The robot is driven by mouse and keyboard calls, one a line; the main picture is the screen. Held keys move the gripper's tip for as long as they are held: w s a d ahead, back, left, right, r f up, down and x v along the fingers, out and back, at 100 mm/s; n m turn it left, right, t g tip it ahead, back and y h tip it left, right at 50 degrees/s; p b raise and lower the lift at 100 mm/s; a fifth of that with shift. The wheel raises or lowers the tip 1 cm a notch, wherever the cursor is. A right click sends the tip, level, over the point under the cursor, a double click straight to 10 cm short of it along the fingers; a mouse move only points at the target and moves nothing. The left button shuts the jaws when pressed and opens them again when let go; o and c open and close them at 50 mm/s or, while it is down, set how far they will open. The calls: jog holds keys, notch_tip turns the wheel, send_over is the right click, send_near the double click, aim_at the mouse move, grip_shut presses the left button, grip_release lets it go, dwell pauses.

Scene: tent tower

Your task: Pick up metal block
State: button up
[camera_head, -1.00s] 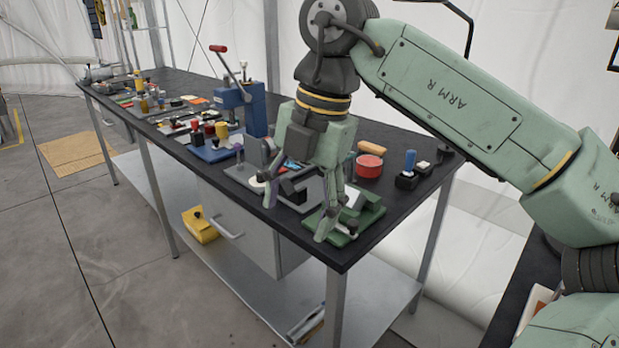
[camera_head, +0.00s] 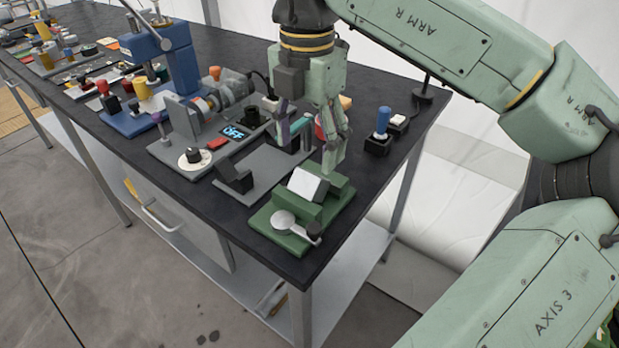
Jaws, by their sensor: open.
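A pale silver metal block (camera_head: 308,186) sits tilted in a green vise-like fixture (camera_head: 328,205) at the near right corner of the workbench. A round-ended lever lies at the fixture's front. My gripper (camera_head: 306,152) points down with its fingers apart and nothing visible between them. In the picture it is just above and behind the block. The right fingertip overlaps the fixture's back edge, and I cannot tell its exact height.
Bare bench lies right of the fixture.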

aim_at(310, 173)
jog(key=shift+d+f+p, duration=0.15)
jog(key=shift+f+p, duration=0.8)
jog(key=shift+f, duration=2.15)
jog(key=shift+c, duration=0.4)
grip_shut()
jog(key=shift+r, duration=0.1)
jog(key=shift+r+b, duration=0.4)
jog(key=shift+r, duration=0.15)
notch_tip(310, 173, up, 2)
jog(key=shift+r+b, duration=0.15)
jog(key=shift+b, duration=0.35)
jog(key=s+d+b, duration=0.1)
jog(key=s+b, duration=0.1)
jog(key=s, duration=0.6)
jog(key=s+d+r+b, duration=0.1)
jog(key=s+b, duration=0.1)
jog(key=s, duration=0.6)
jog(key=shift+d+r, duration=0.25)
